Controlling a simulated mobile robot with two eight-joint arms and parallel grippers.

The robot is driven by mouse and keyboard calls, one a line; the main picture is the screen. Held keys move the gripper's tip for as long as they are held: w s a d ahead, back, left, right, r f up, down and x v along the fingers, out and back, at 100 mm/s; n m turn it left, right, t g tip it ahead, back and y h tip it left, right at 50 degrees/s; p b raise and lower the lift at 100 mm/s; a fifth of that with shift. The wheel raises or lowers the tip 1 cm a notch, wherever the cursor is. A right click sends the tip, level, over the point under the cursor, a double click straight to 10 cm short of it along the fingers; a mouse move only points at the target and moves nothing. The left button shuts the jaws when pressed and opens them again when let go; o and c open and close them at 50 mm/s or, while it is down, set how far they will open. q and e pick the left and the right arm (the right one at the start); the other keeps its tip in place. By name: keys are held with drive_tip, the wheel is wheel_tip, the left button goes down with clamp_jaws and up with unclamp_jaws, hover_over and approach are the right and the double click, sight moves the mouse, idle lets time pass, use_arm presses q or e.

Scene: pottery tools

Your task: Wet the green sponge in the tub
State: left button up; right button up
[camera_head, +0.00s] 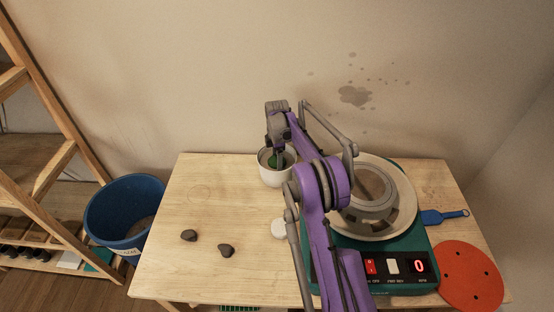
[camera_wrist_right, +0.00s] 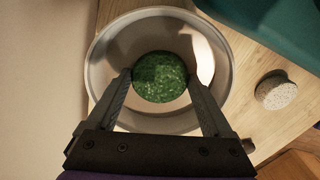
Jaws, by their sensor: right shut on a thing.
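The green sponge (camera_wrist_right: 160,77) is round and speckled and shows between the two fingertips of my right gripper (camera_wrist_right: 158,88) in the right wrist view. My right gripper is shut on it. In the head view, a bit of the sponge (camera_head: 272,158) shows beside the right gripper (camera_head: 279,156), inside the mouth of the tub. The tub (camera_head: 276,178) is a small pale round container at the back of the wooden table; its wall (camera_wrist_right: 101,63) surrounds the sponge in the right wrist view. I cannot make out the water level. My left gripper is not in view.
A teal pottery wheel (camera_head: 405,248) stands right of the tub, partly behind my right arm. A pale round sponge (camera_head: 279,229) and two dark stones (camera_head: 189,235) (camera_head: 226,251) lie on the table (camera_head: 190,190). A red disc (camera_head: 470,277), blue tool (camera_head: 440,216) and blue bucket (camera_head: 112,212) are farther out.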

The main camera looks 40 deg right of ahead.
idle(0.3)
use_arm(q)
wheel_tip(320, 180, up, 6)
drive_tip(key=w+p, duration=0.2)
drive_tip(key=p, duration=0.2)
use_arm(e)
wheel_tip(320, 180, up, 11)
idle(0.6)
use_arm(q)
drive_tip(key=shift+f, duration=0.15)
